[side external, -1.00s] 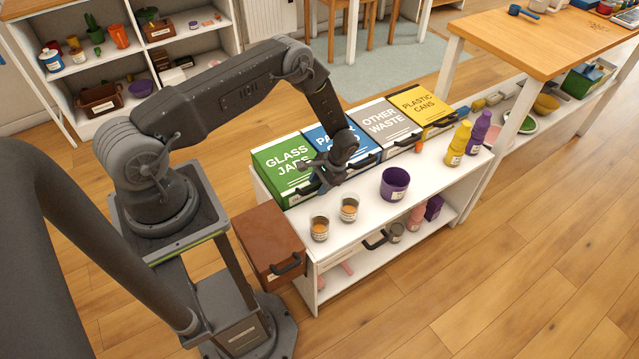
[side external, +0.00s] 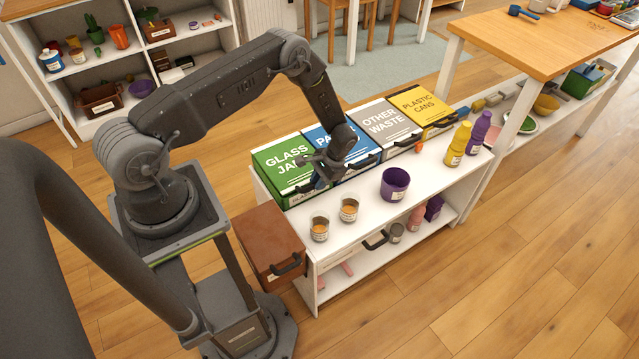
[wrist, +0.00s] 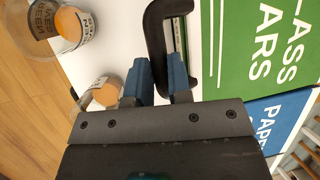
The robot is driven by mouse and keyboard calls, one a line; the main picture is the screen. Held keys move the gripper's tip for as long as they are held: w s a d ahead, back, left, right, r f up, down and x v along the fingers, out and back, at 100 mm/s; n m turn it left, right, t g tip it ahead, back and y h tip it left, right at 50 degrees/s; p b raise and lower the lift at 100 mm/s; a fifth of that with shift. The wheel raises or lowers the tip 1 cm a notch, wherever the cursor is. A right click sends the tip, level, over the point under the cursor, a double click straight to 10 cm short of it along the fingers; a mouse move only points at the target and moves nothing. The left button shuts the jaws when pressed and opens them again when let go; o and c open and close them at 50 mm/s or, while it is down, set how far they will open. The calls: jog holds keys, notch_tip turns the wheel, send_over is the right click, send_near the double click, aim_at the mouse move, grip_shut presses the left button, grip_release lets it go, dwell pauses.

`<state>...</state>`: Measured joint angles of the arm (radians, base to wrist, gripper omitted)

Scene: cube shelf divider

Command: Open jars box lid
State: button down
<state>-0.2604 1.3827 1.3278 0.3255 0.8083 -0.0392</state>
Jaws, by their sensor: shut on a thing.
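The green glass jars box (side external: 279,163) stands at the left end of the row on the white shelf unit, and its lid looks shut. Its green lid also shows in the wrist view (wrist: 245,40), with the black handle (wrist: 155,35) along its edge. My gripper (wrist: 160,78) is shut on this handle, with one blue finger on each side of the bar. In the side view my gripper (side external: 318,172) is low at the front right of the green box and partly hides the handle.
The blue paper box (side external: 326,138), grey other waste box (side external: 385,124) and yellow plastic cans box (side external: 420,104) stand to the right. Two small jars (side external: 349,209) (side external: 319,229) and a purple cup (side external: 395,184) stand in front. A brown box (side external: 268,243) is at the left.

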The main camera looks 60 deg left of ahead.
jog(key=a+r+m+h, duration=0.2)
jog(key=a+r+h, duration=0.8)
jog(key=r, duration=0.8)
jog(key=a+r+y, duration=0.1)
jog(key=a+r, duration=0.2)
jog(key=a, duration=0.8)
jog(key=shift+s+r+y, duration=0.15)
jog(key=shift+r+y, duration=0.1)
jog(key=shift+y, duration=0.15)
jog(key=shift+a, duration=0.1)
jog(key=c, duration=1.1)
grip_release()
jog(key=shift+o, duration=0.2)
jog(key=shift+r, duration=0.1)
